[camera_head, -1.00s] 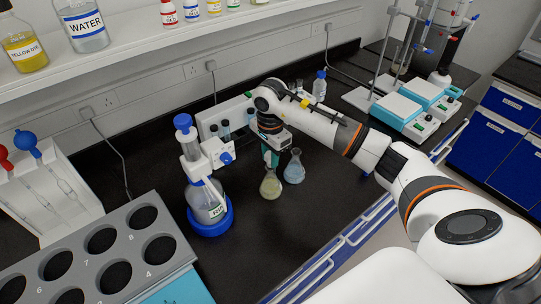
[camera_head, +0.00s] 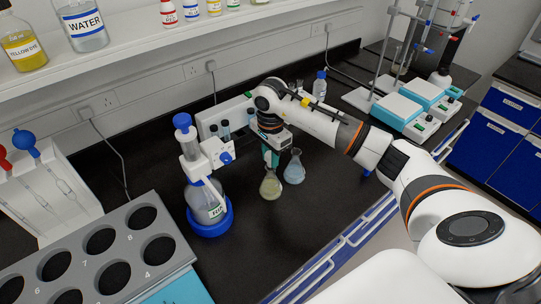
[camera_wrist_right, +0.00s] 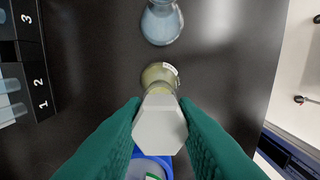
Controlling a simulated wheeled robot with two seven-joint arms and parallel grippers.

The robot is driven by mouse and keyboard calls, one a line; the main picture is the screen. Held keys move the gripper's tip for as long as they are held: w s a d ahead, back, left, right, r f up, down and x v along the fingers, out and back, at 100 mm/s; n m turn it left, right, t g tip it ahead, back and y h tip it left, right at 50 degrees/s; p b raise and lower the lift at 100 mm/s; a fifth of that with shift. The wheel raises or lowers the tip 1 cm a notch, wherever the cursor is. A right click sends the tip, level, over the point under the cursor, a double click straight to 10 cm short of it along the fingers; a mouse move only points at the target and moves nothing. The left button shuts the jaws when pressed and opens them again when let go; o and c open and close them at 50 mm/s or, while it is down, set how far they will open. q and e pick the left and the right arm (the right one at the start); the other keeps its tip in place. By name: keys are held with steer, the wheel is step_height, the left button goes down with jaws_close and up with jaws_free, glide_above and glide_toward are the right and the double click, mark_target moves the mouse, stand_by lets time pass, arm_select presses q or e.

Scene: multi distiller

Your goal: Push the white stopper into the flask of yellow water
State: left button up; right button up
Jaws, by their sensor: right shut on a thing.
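The flask of yellow water (camera_head: 271,186) is a small conical flask standing upright on the black bench. In the right wrist view the yellow flask (camera_wrist_right: 160,77) lies just beyond my fingertips. My right gripper (camera_head: 271,161) is over the flask's neck, pointing down. Its teal fingers are shut on the white stopper (camera_wrist_right: 160,126), a pale faceted piece between them. The stopper's lower end overlaps the flask's neck in the wrist view. I cannot tell how deep it sits in the mouth. My left gripper is not in view.
A flask of blue liquid (camera_head: 294,168) stands close to the right of the yellow one. A rack with tubes (camera_head: 226,115) is behind. The bench in front is clear.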

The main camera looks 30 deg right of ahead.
steer(key=shift+f+b, duration=0.7)
steer(key=shift+f, duration=0.1)
stand_by(0.5)
steer(key=o, duration=1)
step_height(320, 180, up, 12)
steer(key=shift+r+b, duration=0.1)
steer(key=shift+b, duration=1)
